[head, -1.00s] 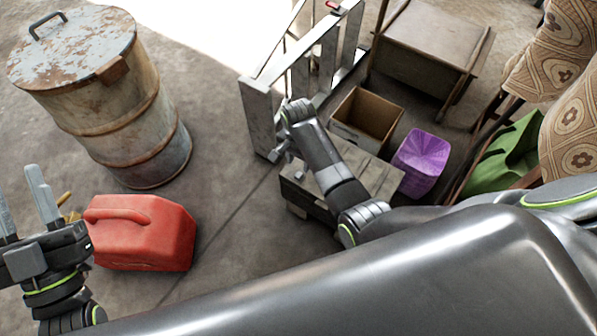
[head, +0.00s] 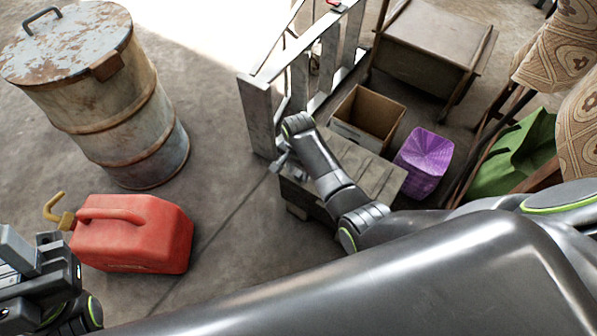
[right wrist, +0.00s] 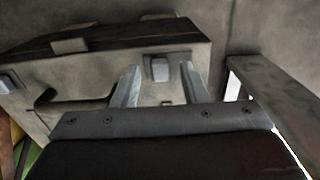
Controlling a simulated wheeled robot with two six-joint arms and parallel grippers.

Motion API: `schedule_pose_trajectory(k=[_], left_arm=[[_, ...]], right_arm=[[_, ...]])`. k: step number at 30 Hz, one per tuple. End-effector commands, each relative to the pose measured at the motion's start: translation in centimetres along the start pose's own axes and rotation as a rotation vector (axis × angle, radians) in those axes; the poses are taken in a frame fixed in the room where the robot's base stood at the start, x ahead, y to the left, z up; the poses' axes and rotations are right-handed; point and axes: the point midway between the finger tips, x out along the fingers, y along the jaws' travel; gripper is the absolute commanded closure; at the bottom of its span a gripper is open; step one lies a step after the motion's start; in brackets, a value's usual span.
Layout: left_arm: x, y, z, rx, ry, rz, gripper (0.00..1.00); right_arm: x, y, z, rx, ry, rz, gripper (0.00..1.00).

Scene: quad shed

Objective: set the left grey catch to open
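A weathered wooden chest (head: 372,178) stands low beside the metal frame, partly hidden by my right arm. In the right wrist view its face carries a grey catch (right wrist: 160,68) and a second grey catch (right wrist: 8,83) at the left picture edge. My right gripper (head: 283,163) is at the chest's left end. In the right wrist view its two fingers (right wrist: 160,82) are apart, one each side of the first catch, with nothing gripped. I cannot tell whether they touch it. My left gripper (head: 18,262) is at the lower left, partly cut off, its fingers apart and empty.
The metal frame (head: 258,118) stands close to my right gripper. Behind the chest are a cardboard box (head: 345,130) and a purple bin (head: 424,158). A red fuel can (head: 135,235) and rusty barrel (head: 115,110) stand left. Bare floor lies between them and the chest.

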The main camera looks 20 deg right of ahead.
Motion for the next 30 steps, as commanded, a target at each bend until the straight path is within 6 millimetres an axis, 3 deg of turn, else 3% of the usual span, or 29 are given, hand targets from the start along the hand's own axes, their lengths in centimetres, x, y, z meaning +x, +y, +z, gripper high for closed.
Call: schedule_pose_trajectory(k=[10, 19, 30], left_arm=[[-0.06, 0.00, -0.21, -0.001, 0.013, -0.003, 0.64], [-0.06, 0.00, -0.19, -0.001, 0.012, -0.003, 0.64], [0.14, -0.02, -0.21, 0.001, 0.011, -0.002, 0.64]], right_arm=[[0.25, -0.02, -0.02, 0.000, 0.000, 0.000, 0.61], [0.25, -0.01, -0.01, 0.000, 0.000, 0.000, 1.00], [0.16, -0.79, -0.02, -0.001, -0.001, 0.001, 1.00]])
